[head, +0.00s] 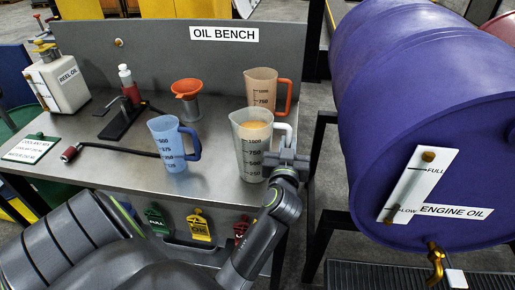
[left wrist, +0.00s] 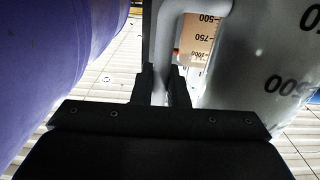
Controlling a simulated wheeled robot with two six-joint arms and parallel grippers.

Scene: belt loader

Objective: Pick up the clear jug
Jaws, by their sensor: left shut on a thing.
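The clear jug (head: 250,157), greyish with a white handle and dark scale marks, is upright at the right front edge of the bench top. An orange patch shows inside near its rim. My left gripper (head: 284,158) is shut on the jug's handle, at its right side. In the left wrist view the fingers (left wrist: 162,88) close around the handle, with the jug's wall (left wrist: 262,75) to the right. Whether the jug's base touches the bench is hard to tell. My right gripper is not in view.
A blue jug (head: 171,143) stands left of the clear jug, and an orange-handled jug (head: 264,88) stands behind it. An orange funnel (head: 187,88), a pump tool (head: 124,110) and a white oil can (head: 62,80) are on the bench (head: 105,165). A large purple drum (head: 420,110) is close on the right.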

